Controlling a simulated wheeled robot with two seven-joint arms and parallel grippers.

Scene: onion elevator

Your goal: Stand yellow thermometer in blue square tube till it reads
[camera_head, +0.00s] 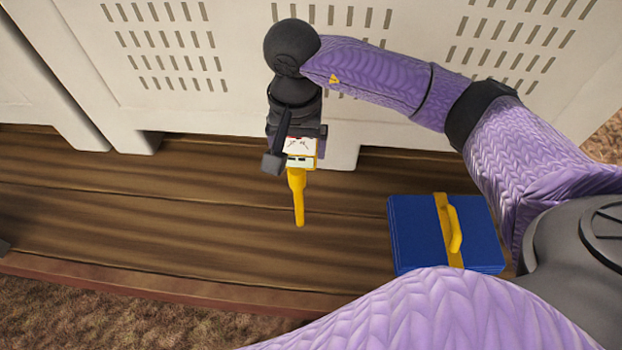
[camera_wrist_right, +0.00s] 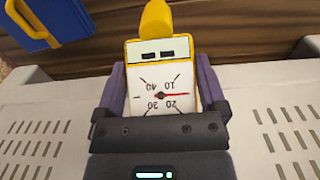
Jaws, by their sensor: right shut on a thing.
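My right gripper (camera_head: 296,150) is shut on the yellow thermometer (camera_head: 298,195). The thermometer hangs below the fingers with its yellow stem pointing down, in front of the cream slatted panel and over the wooden planks. In the right wrist view the thermometer (camera_wrist_right: 160,92) sits between the purple finger pads. No blue square tube with an open top can be made out in either view.
A blue square-sided box (camera_head: 415,232) with a yellow strap and handle lies on the wooden planks (camera_head: 150,205), right of the thermometer. It also shows in the right wrist view (camera_wrist_right: 70,18). A cream slatted panel (camera_head: 230,30) stands behind. The planks left of the thermometer are clear.

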